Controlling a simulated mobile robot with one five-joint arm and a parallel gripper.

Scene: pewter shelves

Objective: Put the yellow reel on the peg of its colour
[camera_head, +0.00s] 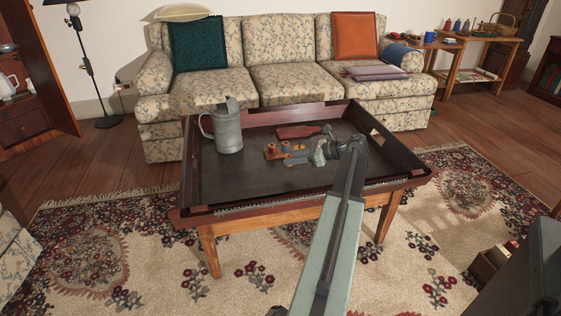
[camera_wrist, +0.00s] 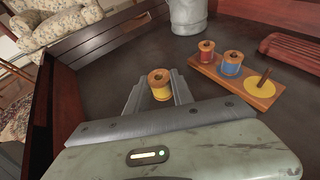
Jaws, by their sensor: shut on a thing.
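The yellow reel (camera_wrist: 159,80) stands between the two fingers of my gripper (camera_wrist: 160,90) in the wrist view, and the gripper is shut on it. A wooden board (camera_wrist: 210,72) lies on the dark tray table, to the right of the reel in that view. It carries a red reel (camera_wrist: 206,52) and a blue reel (camera_wrist: 231,63). At its near end a bare wooden peg (camera_wrist: 265,77) rises from a yellow disc (camera_wrist: 257,88). In the head view my gripper (camera_head: 320,153) is over the table, close to the board's right side.
The tray table (camera_head: 235,185) has raised edges. Its front left surface is clear.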

